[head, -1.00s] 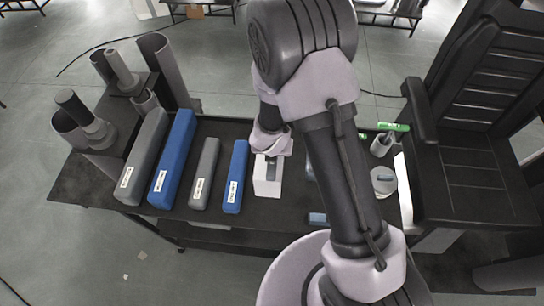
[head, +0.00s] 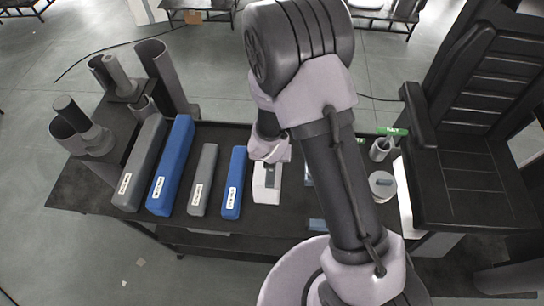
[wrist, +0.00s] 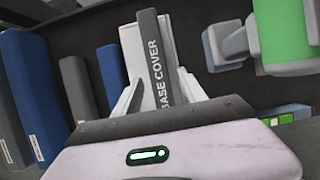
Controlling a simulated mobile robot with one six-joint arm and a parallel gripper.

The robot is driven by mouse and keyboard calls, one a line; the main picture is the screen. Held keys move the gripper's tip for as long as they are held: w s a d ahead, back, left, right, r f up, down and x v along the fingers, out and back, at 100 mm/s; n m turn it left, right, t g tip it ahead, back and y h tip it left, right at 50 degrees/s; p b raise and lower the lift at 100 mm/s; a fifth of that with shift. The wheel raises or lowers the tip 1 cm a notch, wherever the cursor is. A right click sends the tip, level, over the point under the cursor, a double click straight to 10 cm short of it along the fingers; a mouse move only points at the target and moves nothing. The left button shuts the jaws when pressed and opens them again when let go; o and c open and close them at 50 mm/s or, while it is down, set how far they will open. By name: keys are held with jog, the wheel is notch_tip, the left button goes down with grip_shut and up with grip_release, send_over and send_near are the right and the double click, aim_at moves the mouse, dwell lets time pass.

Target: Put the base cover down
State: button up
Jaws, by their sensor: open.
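The base cover (wrist: 155,60) is a dark grey bar with "BASE COVER" in white letters. In the wrist view it lies against a white block and runs away from my gripper. In the head view the white block (head: 266,194) stands on the dark table, with a dark piece on its top. My gripper (wrist: 158,88) has its two pale fingers apart, one on each side of the bar. It also shows in the head view just above the block (head: 270,160). Whether a finger touches the bar is not clear.
Blue (head: 172,165) and grey (head: 140,165) bars lie left of the block, with a shorter grey bar (head: 203,180) and blue bar (head: 234,183). Grey tubes stand at the far left. A green-topped item (head: 393,131) and round canister (head: 382,185) are right. A black chair (head: 475,150) borders the table.

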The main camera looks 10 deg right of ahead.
jog(key=d+p+v, duration=0.1)
jog(key=p+v, duration=0.3)
jog(key=v, duration=0.7)
jog(key=d+r+m+t+h, duration=0.1)
jog(key=d+r+m+h, duration=0.1)
jog(key=d+r+m, duration=0.55)
jog(key=d+r+m+t+h, duration=0.1)
jog(key=d+r+m, duration=0.3)
jog(key=r+m, duration=0.7)
jog(key=s+d+r+m+g+y, duration=0.15)
jog(key=s+r+m, duration=0.45)
jog(key=s+m, duration=0.6)
jog(key=s+a+r+m+y, duration=0.4)
jog(key=a+m, duration=0.3)
jog(key=a, duration=0.1)
jog(key=shift+m+t+b, duration=0.3)
jog(key=shift+m+t, duration=0.05)
jog(key=shift+t, duration=0.1)
